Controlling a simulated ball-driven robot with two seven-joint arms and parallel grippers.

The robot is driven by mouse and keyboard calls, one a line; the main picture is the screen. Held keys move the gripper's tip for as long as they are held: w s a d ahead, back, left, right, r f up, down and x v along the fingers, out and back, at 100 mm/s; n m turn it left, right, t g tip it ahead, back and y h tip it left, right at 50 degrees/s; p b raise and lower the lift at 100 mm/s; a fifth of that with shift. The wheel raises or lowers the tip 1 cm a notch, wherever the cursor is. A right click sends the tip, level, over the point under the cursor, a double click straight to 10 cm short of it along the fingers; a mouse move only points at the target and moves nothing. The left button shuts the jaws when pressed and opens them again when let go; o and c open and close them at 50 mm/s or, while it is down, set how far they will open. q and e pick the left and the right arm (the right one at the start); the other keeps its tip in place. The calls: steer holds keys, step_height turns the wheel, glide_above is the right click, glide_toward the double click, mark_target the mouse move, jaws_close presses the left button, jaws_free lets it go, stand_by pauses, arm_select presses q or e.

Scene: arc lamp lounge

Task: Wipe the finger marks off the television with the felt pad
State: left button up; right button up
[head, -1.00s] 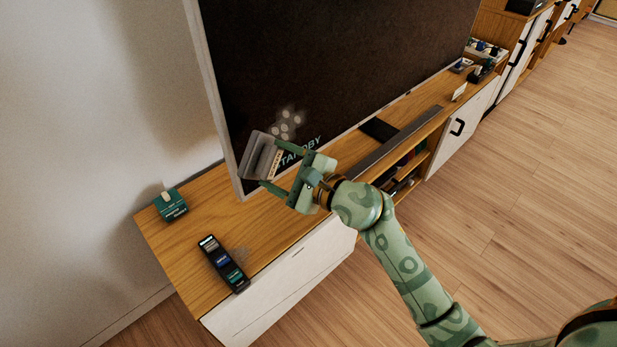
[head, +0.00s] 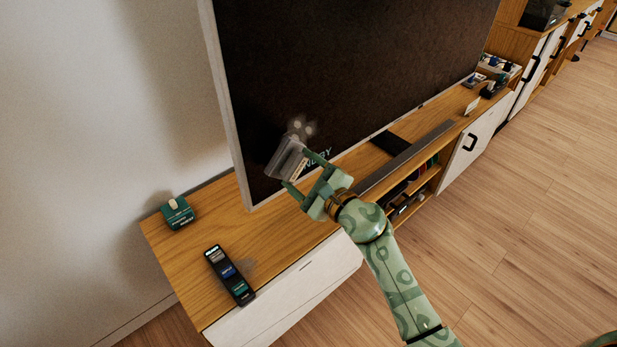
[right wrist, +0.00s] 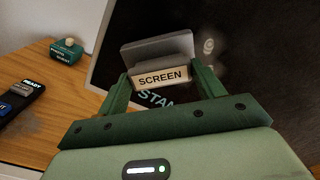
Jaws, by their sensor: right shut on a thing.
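The television (head: 340,70) stands on a wooden cabinet, its dark screen in a pale frame. Pale finger marks (head: 301,127) show low on the screen, just above the felt pad. My right gripper (head: 304,170) is shut on the grey felt pad (head: 285,158), which has a label reading "SCREEN". The pad is at the lower left of the screen; I cannot tell whether it touches the glass. In the right wrist view the pad (right wrist: 158,50) sits between the fingers, with marks (right wrist: 208,47) to its right. Part of the "STANDBY" lettering is hidden. My left gripper is not in view.
On the cabinet (head: 200,263) lie a green box (head: 177,212) and a black remote-like holder with coloured labels (head: 230,275). A dark bar (head: 405,158) lies along the front edge. Small items and a tray (head: 497,67) stand at the far right. The floor is clear.

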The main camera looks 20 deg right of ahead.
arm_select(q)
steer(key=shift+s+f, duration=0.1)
arm_select(e)
steer(key=shift+x, duration=0.95)
stand_by(0.4)
steer(key=shift+w+d+b, duration=2.1)
steer(key=shift+d+b, duration=0.15)
steer(key=shift+d, duration=3.35)
arm_select(q)
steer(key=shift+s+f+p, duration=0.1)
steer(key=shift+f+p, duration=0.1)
steer(key=shift+p, duration=1.75)
arm_select(e)
steer(key=shift+s+a+r, duration=0.25)
steer(key=shift+a+r, duration=0.05)
steer(key=shift+a, duration=0.35)
steer(key=shift+s+a+r, duration=0.2)
steer(key=shift+a+r, duration=0.1)
steer(key=shift+a, duration=0.4)
steer(key=shift+s+a+r, duration=0.25)
steer(key=shift+a+r, duration=0.05)
steer(key=shift+a, duration=0.35)
